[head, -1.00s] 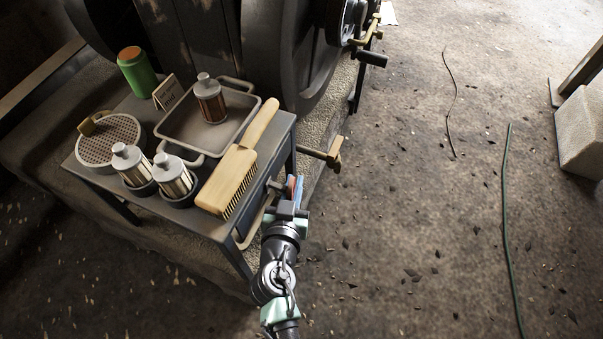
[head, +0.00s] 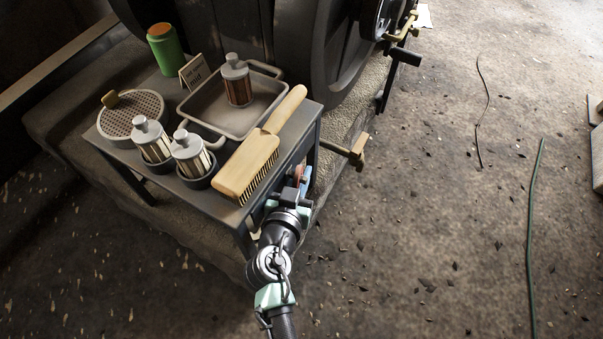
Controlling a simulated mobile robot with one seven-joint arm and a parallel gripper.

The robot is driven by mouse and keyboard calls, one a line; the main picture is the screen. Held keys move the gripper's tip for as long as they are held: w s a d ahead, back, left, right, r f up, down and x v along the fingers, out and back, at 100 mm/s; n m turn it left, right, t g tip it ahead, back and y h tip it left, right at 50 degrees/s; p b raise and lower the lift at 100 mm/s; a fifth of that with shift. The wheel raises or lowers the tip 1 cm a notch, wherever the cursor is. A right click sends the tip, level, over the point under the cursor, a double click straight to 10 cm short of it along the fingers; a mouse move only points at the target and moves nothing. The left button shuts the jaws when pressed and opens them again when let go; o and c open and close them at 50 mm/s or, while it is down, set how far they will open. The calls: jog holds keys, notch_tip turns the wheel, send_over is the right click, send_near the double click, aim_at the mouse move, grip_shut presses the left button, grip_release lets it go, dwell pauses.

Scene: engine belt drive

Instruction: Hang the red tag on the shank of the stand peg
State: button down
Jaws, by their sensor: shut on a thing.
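My gripper (head: 293,190) is at the right side of the small grey stand, below the brush. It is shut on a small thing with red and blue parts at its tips. The red part, which looks like the red tag (head: 299,173), is mostly hidden by the jaws.
The grey stand (head: 226,218) carries a wooden brush (head: 250,165), a tray (head: 262,118) with a canister, two more canisters, a perforated round dish (head: 130,115), a sign and a green can (head: 166,50). A large dark machine stands behind. The floor to the right is mostly clear.

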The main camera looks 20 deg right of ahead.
dwell(0.4)
jog(key=c, duration=0.8)
grip_release()
jog(key=shift+c, duration=0.2)
jog(key=shift+s, duration=0.1)
jog(key=p+v, duration=0.3)
jog(key=v, duration=1)
